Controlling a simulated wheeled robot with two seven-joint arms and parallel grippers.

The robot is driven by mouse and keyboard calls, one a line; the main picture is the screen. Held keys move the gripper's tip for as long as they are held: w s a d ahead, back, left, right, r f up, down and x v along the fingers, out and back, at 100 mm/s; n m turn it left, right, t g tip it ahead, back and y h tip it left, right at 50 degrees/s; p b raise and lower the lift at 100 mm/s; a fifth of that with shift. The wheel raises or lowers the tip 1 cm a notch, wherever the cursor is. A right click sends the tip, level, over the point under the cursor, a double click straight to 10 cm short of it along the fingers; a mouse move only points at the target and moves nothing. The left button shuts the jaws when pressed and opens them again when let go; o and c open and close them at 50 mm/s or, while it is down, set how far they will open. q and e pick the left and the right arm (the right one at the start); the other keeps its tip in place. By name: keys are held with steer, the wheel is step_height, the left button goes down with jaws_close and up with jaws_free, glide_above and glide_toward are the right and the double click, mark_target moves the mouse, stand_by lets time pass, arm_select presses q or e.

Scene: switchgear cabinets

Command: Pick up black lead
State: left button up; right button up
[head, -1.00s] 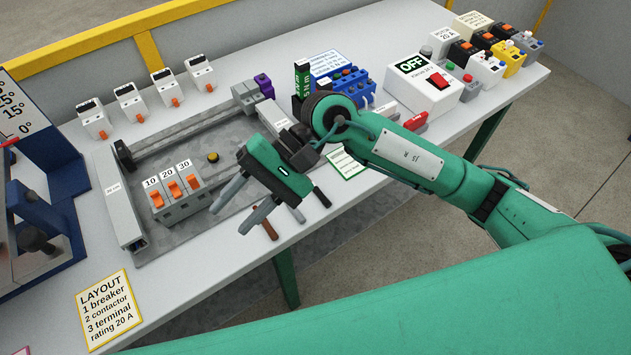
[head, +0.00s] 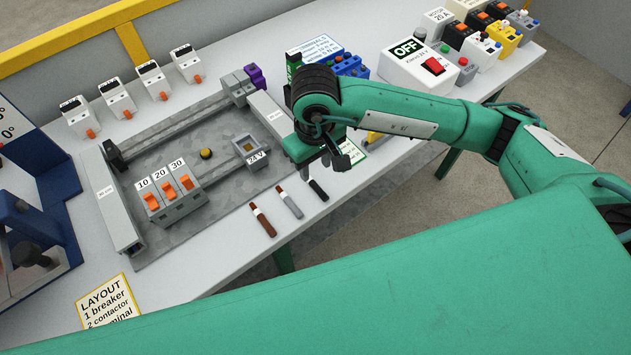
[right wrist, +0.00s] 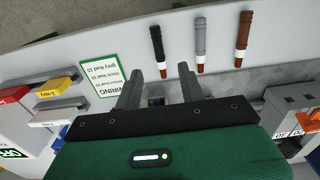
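The black lead (head: 318,189) lies on the near part of the table, at the right end of a row of three leads. The grey lead (head: 290,203) and the brown lead (head: 263,220) lie to its left. My right gripper (head: 338,162) is above the table, just beyond and right of the black lead, and apart from it. In the right wrist view my gripper (right wrist: 160,86) is open and empty. The black lead (right wrist: 158,48) shows there beyond the fingers, near the line between them. My left gripper is not in view.
A green-edged wiring card (head: 352,152) is near my right gripper. A control box marked OFF (head: 425,72) stands to the right.

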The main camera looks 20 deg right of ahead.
mark_target(315, 185)
step_height(315, 185, down, 2)
steer(key=shift+f, duration=0.1)
steer(key=shift+f+p, duration=0.45)
steer(key=shift+p, duration=0.2)
step_height(315, 185, down, 3)
steer(key=shift+w+p, duration=0.15)
steer(key=shift+p, duration=0.7)
steer(key=shift+f, duration=0.7)
steer(key=shift+c, duration=0.4)
jaws_close()
